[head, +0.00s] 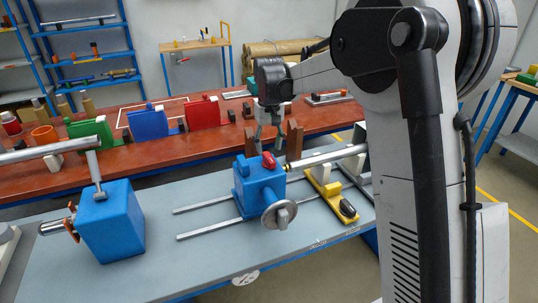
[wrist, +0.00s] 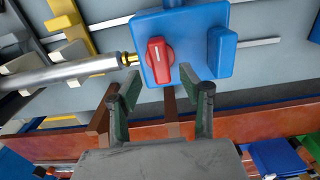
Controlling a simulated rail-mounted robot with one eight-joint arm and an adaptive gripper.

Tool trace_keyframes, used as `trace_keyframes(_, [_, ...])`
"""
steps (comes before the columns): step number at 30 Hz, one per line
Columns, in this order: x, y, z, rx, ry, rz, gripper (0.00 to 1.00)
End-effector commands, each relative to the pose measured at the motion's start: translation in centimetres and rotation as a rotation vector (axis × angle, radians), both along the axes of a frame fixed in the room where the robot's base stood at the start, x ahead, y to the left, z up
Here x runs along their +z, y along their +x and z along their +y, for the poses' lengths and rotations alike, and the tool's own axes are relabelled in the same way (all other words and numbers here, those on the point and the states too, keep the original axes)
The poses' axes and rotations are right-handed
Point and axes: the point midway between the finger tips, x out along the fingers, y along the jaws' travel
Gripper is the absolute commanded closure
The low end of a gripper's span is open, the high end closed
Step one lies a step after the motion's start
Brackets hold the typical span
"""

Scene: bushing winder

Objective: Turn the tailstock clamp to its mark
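The tailstock (head: 259,187) is a blue block on two rails, with a grey handwheel (head: 279,214) on its front. The red tailstock clamp (head: 268,161) sits on its top; in the wrist view the clamp (wrist: 160,62) is a red knob with a pale line, its handle running nearly up and down the picture. My gripper (head: 268,145) is just above the tailstock. In the wrist view my gripper (wrist: 158,82) is open, its green fingers apart on either side of the clamp's lower end. I see no contact. I cannot make out the mark on the tailstock.
A metal shaft (head: 326,157) meets the tailstock's brass tip, near a yellow stand (head: 331,197). A blue headstock block (head: 108,222) stands on the left of the grey bench (head: 200,262). Behind is a red-brown bench (head: 60,180) with green, blue and red holders.

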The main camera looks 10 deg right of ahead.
Motion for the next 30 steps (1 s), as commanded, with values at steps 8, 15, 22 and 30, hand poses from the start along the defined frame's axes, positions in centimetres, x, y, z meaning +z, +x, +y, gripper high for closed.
trace_keyframes(8, [5.1, 0.0, 0.0, 0.0, 0.0, 0.0, 0.6])
trace_keyframes(15, [7.0, 0.0, 0.0, 0.0, 0.0, 0.0, 0.6])
trace_keyframes(22, [7.1, 0.0, 0.0, 0.0, 0.0, 0.0, 0.6])
trace_keyframes(30, [7.9, -1.1, -0.4, -0.007, 0.002, -0.017, 0.6])
